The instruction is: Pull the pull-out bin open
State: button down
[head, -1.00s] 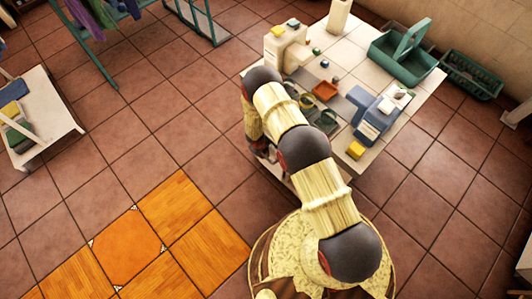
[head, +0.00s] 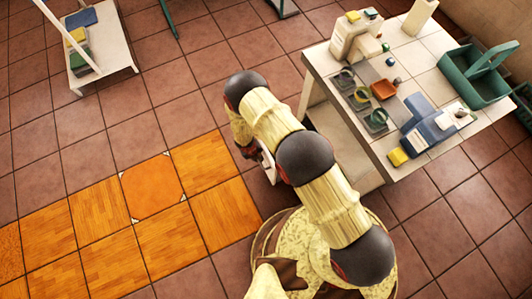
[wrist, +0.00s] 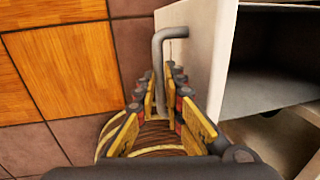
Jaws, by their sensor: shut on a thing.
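The pull-out bin's pale front panel (wrist: 203,40) stands upright in the wrist view, with a grey bent bar handle (wrist: 171,37) on its face. My gripper (wrist: 166,78) is shut on this handle, its yellow fingers on either side of the bar. Right of the panel, a dark grey hollow (wrist: 270,80) shows; I cannot tell whether it is the bin's inside or the cabinet's. In the head view a small part of the pale panel (head: 267,163) shows beside my arm, apart from the washbasin counter's front. My arm hides most of the bin there.
The tiled counter (head: 437,87) at right carries a pale dispenser-like block, a blue-and-white item (head: 425,125), small cups and a teal basket (head: 480,80). A white side table (head: 105,60) stands at upper left. The floor at left is clear.

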jog(key=shift+s+a, duration=0.2)
jog(key=shift+a, duration=0.15)
jog(key=c, duration=1.9)
grip_release()
jog(key=shift+r, duration=0.1)
jog(key=r, duration=0.3)
jog(key=a+r, duration=0.1)
jog(key=r, duration=0.3)
jog(key=s+a+r, duration=0.1)
jog(key=r, duration=0.3)
jog(key=shift+r, duration=0.25)
